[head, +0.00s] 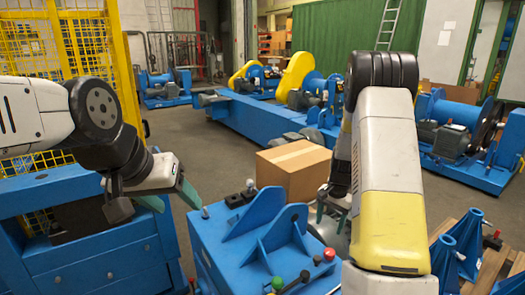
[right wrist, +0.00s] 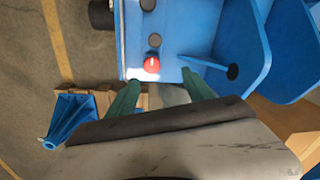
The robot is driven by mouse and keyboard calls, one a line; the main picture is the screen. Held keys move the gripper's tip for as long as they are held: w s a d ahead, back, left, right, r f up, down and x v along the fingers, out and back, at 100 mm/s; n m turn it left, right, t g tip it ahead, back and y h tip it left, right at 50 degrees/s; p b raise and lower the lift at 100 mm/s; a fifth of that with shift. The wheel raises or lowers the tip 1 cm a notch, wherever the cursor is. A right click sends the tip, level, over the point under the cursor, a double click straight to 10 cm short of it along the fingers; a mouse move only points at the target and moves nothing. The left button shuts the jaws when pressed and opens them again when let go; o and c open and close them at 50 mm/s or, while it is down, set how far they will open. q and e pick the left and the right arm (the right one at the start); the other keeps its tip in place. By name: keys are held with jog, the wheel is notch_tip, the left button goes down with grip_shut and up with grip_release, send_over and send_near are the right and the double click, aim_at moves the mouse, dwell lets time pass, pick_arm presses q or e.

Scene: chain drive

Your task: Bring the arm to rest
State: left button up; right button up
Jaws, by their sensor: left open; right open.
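My left gripper (head: 180,207) is open and empty in the head view, in the air left of the blue stand (head: 222,240). Its green fingers point down and to the right. My right gripper (head: 333,212) is beyond the stand's right side, partly hidden by my right arm (head: 385,180). In the right wrist view its two green fingers (right wrist: 160,95) are spread with nothing held between them. Below them shows the edge of the blue stand (right wrist: 185,25) with a red knob (right wrist: 152,64). I cannot tell how high the right gripper is above it.
A cardboard box (head: 290,168) stands behind the blue stand. Red knob (head: 329,254) and green knob (head: 277,283) stick up at its front. Blue brackets (head: 460,245) stand on a wooden pallet at the right. A blue cabinet (head: 95,250) and yellow mesh fence (head: 100,35) are at the left.

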jog(key=s+a+r+n+t+y, duration=0.15)
jog(key=s+a+r, duration=0.25)
jog(key=r, duration=0.6)
jog(key=s+a+r+n+t, duration=0.15)
jog(key=s+a+r, duration=0.25)
jog(key=r, duration=0.5)
jog(key=s+a+r+n+t, duration=0.1)
jog(key=s+r+n, duration=0.1)
jog(key=s, duration=0.4)
jog(key=s+a+r+n, duration=0.2)
jog(key=s+r, duration=0.2)
jog(key=s, duration=0.2)
jog(key=s+a+r+n+t, duration=0.1)
jog(key=s+r+n, duration=0.1)
jog(key=s, duration=0.3)
jog(key=shift+s+a+r+t, duration=0.3)
jog(key=shift+s+r, duration=0.1)
jog(key=shift+r, duration=0.25)
